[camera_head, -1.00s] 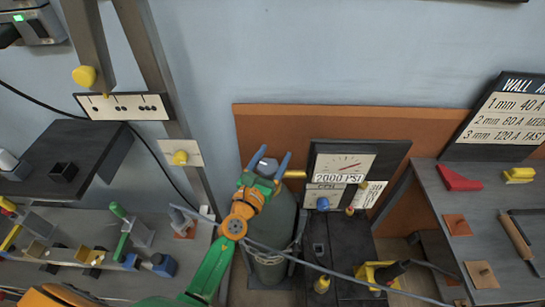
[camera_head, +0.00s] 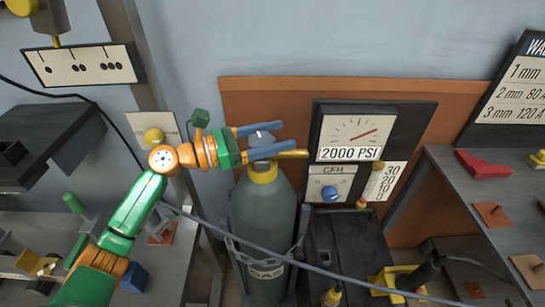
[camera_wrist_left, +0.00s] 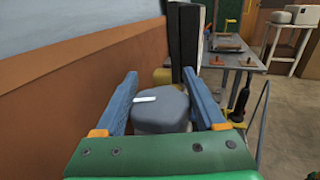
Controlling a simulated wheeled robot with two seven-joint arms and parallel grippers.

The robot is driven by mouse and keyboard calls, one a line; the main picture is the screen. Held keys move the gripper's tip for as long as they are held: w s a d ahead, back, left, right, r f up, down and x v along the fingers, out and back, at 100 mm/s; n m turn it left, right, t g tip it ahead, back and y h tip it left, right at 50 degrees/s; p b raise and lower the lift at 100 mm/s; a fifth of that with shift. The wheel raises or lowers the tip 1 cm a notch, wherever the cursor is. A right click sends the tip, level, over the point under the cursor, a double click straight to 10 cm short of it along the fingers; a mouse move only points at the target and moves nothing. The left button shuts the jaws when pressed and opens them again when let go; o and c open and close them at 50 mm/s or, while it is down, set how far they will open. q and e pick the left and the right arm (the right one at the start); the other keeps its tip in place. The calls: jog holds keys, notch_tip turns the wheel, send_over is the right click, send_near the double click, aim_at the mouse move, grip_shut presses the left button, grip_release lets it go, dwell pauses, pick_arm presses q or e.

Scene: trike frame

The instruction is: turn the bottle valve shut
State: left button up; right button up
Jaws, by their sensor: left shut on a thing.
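The gas bottle (camera_head: 264,225) is a grey-green cylinder with a yellow collar, upright and held by a chain. Its grey valve knob (camera_head: 263,145) with a white mark sits on top, and it also shows in the left wrist view (camera_wrist_left: 161,112). My left gripper (camera_head: 275,140) comes in from the left, its two blue fingers on either side of the knob and shut on it. In the left wrist view the fingers (camera_wrist_left: 163,103) flank the knob, with the white mark pointing sideways. My right gripper is not in view.
A gauge panel (camera_head: 388,113) reading 2000 PSI stands just right of the bottle, with a blue knob (camera_head: 330,194) below. A hose (camera_head: 330,272) crosses in front of the bottle. Workbenches stand left and right (camera_head: 480,250).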

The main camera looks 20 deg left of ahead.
pick_arm(q)
jog(key=g+b, duration=0.1)
jog(key=m+g+h+b, duration=0.1)
jog(key=m+g+b, duration=0.1)
jog(key=shift+s+d+f+h, duration=0.15)
jog(key=shift+s+f+h, duration=0.15)
jog(key=shift+h, duration=0.1)
jog(key=shift+s+d+r+m+g+h+b, duration=0.1)
jog(key=shift+m+g+h+b, duration=0.15)
jog(key=shift+m+g+b, duration=0.4)
jog(key=shift+s+r+m+g+h+b, duration=0.1)
jog(key=shift+m+g+h+b, duration=0.2)
jog(key=shift+g+b, duration=0.4)
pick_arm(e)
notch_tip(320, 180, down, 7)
